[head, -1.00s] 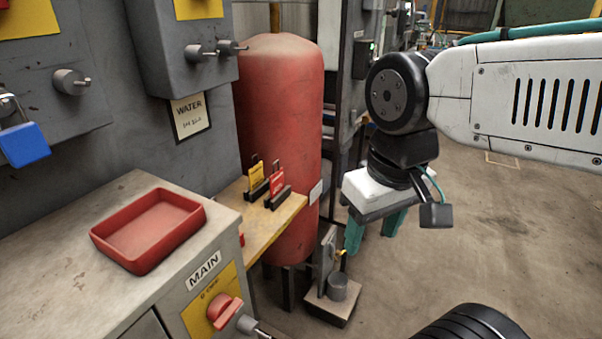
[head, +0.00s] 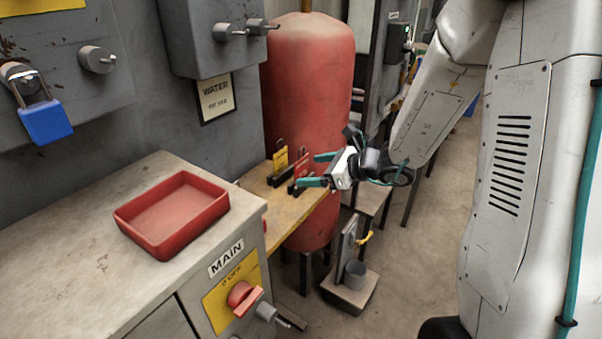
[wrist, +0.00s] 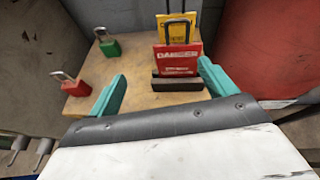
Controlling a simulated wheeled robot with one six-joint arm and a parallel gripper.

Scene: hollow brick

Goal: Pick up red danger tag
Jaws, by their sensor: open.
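The red danger tag (wrist: 178,59) stands upright in a black holder (wrist: 178,84) on a small wooden shelf, centred in the wrist view. In the head view the tag (head: 301,163) is partly hidden behind my gripper. My gripper (head: 317,170) is open, with teal fingers reaching toward the tag. In the wrist view its fingers (wrist: 160,88) lie to the left and right of the holder, with the tag beyond the tips. Nothing is held. Whether the fingers touch anything cannot be told.
A yellow tag (wrist: 174,29) stands just behind the red one. A green padlock (wrist: 108,46) and a red padlock (wrist: 73,85) lie left on the shelf (wrist: 130,65). A red tank (head: 310,90) stands close behind. A red tray (head: 172,212) sits on the cabinet.

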